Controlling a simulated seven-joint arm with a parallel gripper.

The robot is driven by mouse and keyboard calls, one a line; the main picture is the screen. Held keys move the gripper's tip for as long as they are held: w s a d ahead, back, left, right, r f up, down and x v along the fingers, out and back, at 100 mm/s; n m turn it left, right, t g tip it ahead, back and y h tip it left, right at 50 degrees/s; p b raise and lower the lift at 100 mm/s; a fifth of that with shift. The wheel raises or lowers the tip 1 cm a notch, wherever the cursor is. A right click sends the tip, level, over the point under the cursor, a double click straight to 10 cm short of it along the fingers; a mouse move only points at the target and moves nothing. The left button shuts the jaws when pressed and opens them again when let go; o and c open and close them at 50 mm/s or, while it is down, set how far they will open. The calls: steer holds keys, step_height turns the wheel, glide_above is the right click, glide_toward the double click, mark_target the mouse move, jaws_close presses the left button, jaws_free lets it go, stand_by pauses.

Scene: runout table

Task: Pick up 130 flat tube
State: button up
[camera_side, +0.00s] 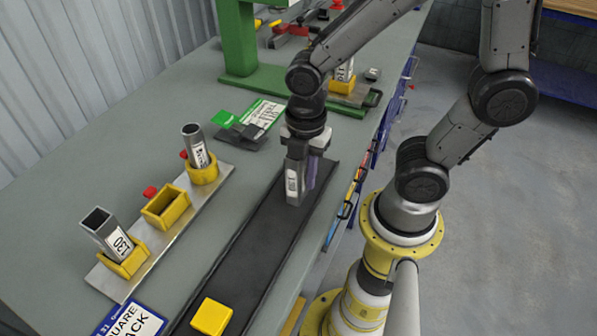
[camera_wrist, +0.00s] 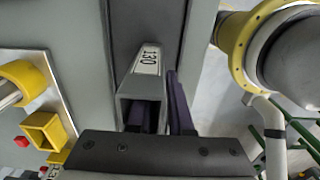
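A grey flat tube (camera_side: 294,182) with a white label stands on the dark runout channel, directly under my gripper (camera_side: 306,165). In the wrist view the tube (camera_wrist: 147,77) shows the label "130" and its open end faces the camera. In that view my gripper (camera_wrist: 161,110) has one dark purple finger inside the tube's opening and the other just outside its right wall. The wall lies between the fingers. I cannot tell whether they press on it. The fingertips are partly hidden.
The channel (camera_side: 250,248) has a yellow block (camera_side: 211,316) at its near end. To its left, a metal plate carries a square tube (camera_side: 105,231) marked 130, an empty yellow holder (camera_side: 166,207) and a round tube (camera_side: 196,145) in holders. A green frame (camera_side: 238,40) stands behind.

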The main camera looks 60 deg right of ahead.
jaws_close()
stand_by(1.4)
